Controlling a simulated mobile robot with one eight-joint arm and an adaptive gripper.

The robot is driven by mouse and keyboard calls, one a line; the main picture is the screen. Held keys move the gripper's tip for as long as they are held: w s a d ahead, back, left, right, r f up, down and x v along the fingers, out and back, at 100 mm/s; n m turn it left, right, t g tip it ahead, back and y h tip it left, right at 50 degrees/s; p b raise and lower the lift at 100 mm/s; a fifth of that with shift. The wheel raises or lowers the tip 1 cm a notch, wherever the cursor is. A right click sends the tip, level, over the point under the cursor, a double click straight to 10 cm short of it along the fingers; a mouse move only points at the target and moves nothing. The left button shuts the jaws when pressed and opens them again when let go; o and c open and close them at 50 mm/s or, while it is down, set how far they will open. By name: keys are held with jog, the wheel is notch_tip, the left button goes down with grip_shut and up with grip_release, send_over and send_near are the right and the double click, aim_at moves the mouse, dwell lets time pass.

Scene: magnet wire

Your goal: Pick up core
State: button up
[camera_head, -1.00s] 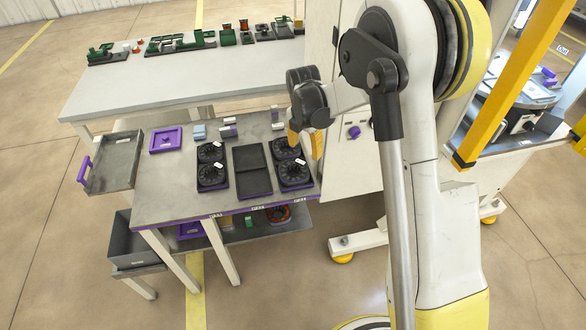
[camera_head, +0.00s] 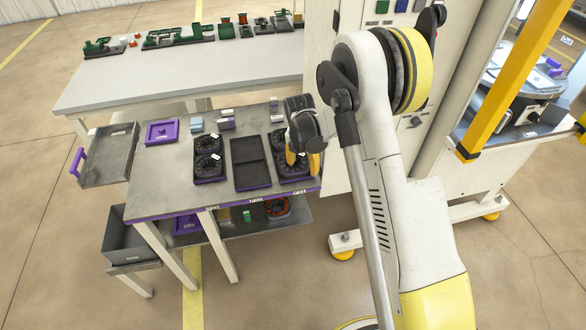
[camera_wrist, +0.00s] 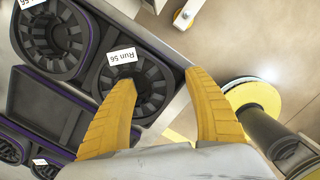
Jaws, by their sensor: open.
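Black toothed ring cores sit in black trays with purple edges on the table. The right front core (camera_head: 291,168) is partly hidden by my gripper (camera_head: 302,163) in the head view. It shows in the wrist view (camera_wrist: 152,84) with a white label reading "Run 56" at its rim. A second core (camera_wrist: 50,40) lies at the upper left there. Two more cores (camera_head: 208,166) stand in the left tray. My gripper, also in the wrist view (camera_wrist: 160,85), is open and empty. Its yellow fingers are near the right front core; I cannot tell if they touch it.
An empty black tray (camera_head: 250,170) lies between the core trays. A purple tray (camera_head: 161,131) and small boxes sit behind. A grey bin (camera_head: 107,150) is at the left. A white cabinet (camera_head: 340,150) stands close on the right.

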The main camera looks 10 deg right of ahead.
jog(key=shift+f, duration=0.1)
grip_shut()
jog(key=shift+r, duration=0.2)
